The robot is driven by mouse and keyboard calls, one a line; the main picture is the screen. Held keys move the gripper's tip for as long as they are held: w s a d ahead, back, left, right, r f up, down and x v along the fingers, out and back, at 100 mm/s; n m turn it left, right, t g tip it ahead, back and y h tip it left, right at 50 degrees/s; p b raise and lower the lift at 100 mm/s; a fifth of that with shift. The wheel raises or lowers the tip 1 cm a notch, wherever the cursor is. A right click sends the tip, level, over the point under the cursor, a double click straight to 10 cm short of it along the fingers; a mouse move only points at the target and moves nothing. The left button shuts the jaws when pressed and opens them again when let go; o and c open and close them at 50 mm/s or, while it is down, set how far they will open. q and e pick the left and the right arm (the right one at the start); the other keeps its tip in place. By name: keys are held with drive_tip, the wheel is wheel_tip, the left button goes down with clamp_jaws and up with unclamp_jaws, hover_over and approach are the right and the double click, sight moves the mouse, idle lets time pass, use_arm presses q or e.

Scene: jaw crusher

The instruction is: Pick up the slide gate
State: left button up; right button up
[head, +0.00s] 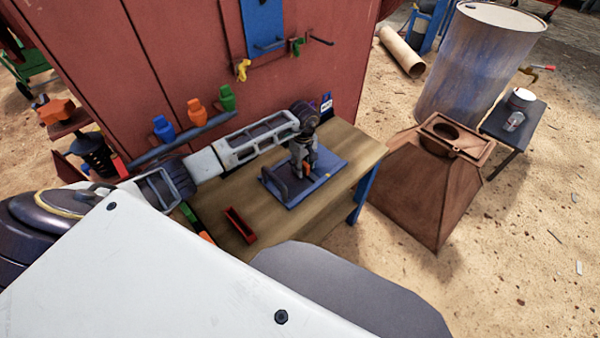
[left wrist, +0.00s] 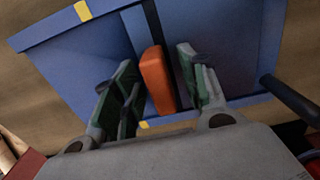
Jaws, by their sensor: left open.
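The slide gate seems to be the flat blue plate (head: 325,178) on the wooden table, with yellow marks at its edges. In the left wrist view the blue plate (left wrist: 70,65) fills the upper part. An orange block (left wrist: 157,80) stands out from a dark strip at its middle. My left gripper (head: 304,172) points down over the plate. In the left wrist view its open fingers (left wrist: 150,75) are on either side of the orange block, with gaps visible; contact with it cannot be told. My right gripper is not in view.
The wooden table (head: 340,145) stands against a red wall (head: 180,60). A red tray (head: 240,225) lies at its front left. A dark upright bar (head: 274,185) is at the plate's left. A rusty hopper (head: 425,185) and a drum (head: 465,65) stand to the right on sand.

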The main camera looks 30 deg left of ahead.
use_arm(q)
clamp_jaws()
idle(0.4)
drive_tip(key=shift+w+r, duration=0.1)
drive_tip(key=shift+r, duration=0.7)
wheel_tip(320, 180, up, 8)
drive_tip(key=shift+f, duration=0.15)
drive_tip(key=shift+r, duration=0.45)
